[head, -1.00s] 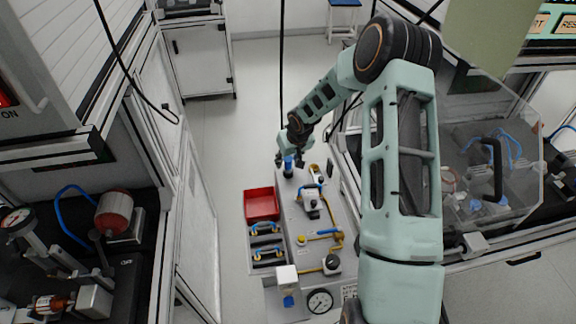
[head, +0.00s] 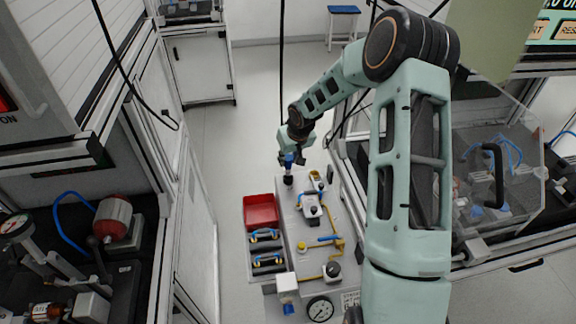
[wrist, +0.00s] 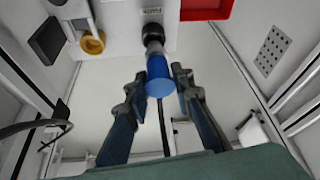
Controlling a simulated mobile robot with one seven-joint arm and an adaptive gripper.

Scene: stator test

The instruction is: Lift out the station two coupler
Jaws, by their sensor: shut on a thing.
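The coupler (wrist: 158,78) has a blue cylindrical body with a grey neck. In the wrist view it lies between the fingertips of my gripper (wrist: 158,86), which is shut on it. Its neck points to a dark round socket (wrist: 153,33) at the panel's end. I cannot tell whether the neck is still inside the socket. In the head view my gripper (head: 288,160) is at the far end of the grey panel (head: 292,222), over the dark socket (head: 288,180). The fingers partly hide the coupler there.
A red tray (head: 261,211) stands left of the panel. Blue-handled parts (head: 266,260) lie in dark slots below it. The panel carries several fittings, yellow hoses and a gauge (head: 320,308). A clear-covered bench (head: 500,190) stands at right. Open floor lies beyond the panel.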

